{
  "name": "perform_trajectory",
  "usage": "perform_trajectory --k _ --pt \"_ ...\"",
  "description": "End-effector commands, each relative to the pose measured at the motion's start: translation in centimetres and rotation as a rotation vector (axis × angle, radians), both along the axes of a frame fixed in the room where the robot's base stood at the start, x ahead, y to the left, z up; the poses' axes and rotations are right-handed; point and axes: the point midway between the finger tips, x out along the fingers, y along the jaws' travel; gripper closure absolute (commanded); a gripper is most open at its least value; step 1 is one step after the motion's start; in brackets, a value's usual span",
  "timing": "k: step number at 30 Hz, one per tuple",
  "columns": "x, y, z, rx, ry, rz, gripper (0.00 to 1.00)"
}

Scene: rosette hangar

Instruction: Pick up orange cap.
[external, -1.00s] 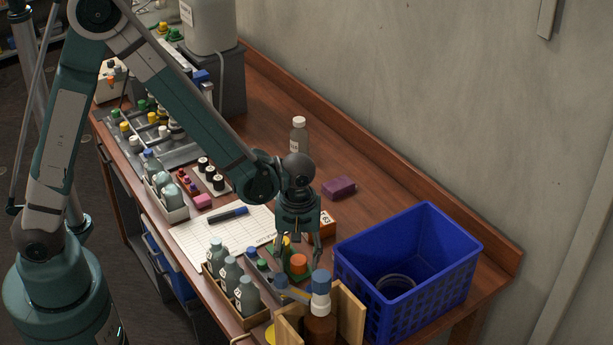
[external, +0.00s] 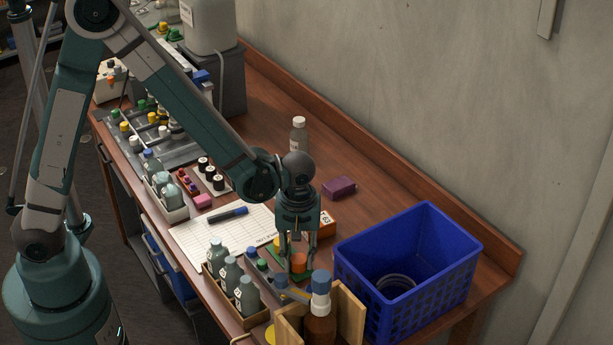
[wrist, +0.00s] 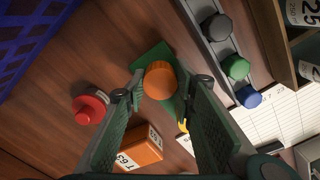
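The orange cap (external: 299,260) lies on a small green square pad (wrist: 148,57) on the wooden table. In the wrist view the orange cap (wrist: 160,80) shows just beyond and between my fingertips. My gripper (external: 299,266) points down over the cap, fingers apart on either side of it. In the wrist view my gripper (wrist: 162,90) is open, with a gap seen between the cap and the fingers. I cannot tell exactly how far the fingertips reach down beside it.
A blue crate (external: 440,270) stands close on the right. A brown bottle (external: 320,325) stands in front. A rack of capped vials (wrist: 222,50) and a box of grey bottles (external: 230,280) lie left of the pad. A red cap (wrist: 89,108) and an orange box (wrist: 140,148) are nearby.

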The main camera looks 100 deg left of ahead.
Motion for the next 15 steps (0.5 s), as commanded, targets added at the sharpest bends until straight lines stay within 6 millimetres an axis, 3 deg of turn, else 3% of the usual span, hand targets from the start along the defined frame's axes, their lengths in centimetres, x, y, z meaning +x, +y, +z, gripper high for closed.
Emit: perform_trajectory --k 15 --pt "0.0 0.0 5.4 0.000 0.000 0.000 0.78"
